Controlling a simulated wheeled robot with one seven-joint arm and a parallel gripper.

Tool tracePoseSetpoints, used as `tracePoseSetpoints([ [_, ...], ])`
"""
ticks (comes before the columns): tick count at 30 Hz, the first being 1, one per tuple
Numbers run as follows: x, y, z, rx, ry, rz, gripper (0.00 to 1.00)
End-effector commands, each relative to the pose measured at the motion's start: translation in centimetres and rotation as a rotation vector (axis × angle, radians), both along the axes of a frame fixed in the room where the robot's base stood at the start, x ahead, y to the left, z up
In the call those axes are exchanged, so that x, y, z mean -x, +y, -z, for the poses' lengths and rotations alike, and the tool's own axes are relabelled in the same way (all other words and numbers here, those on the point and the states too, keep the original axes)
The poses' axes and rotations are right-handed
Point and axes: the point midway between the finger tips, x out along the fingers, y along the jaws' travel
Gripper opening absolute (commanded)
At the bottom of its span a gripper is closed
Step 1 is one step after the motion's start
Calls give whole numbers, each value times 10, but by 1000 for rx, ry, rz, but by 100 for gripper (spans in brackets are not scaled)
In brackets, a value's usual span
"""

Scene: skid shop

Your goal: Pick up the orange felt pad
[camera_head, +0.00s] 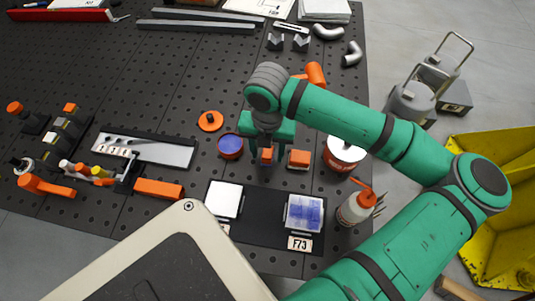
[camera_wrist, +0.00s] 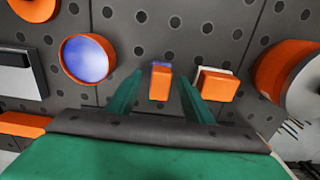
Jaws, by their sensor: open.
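A small orange block (camera_wrist: 160,85) with a bluish-purple far edge stands between the fingers of my gripper (camera_wrist: 160,78) in the wrist view. It also shows in the head view (camera_head: 266,156), partly covered by the fingers. A second, wider orange block (camera_wrist: 217,86) with a cream layer lies just right of the right finger, and shows in the head view (camera_head: 299,159). I cannot tell for certain which is the felt pad. My gripper (camera_head: 265,162) is open, low over the black perforated table, with fingers either side of the first block; I cannot tell whether they touch it.
A round orange tin with blue inside (camera_head: 230,146) stands left of my gripper. An orange-and-white tub (camera_head: 343,153) stands to the right. A black tray (camera_head: 262,215) and a glue bottle (camera_head: 355,207) are nearer. Yellow bin (camera_head: 495,205) stands on the floor right.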

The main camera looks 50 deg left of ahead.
Motion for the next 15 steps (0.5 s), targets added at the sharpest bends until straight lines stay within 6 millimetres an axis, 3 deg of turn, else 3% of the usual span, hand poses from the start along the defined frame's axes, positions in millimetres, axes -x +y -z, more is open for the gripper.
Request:
tracePoseSetpoints([
  [2, 0, 0, 0, 0, 0, 0, 47],
  [3, 0, 0, 0, 0, 0, 0, 42],
  [8, 0, 0, 0, 0, 0, 0, 4],
  [15, 0, 0, -1, -1, -1, 0, 0],
])
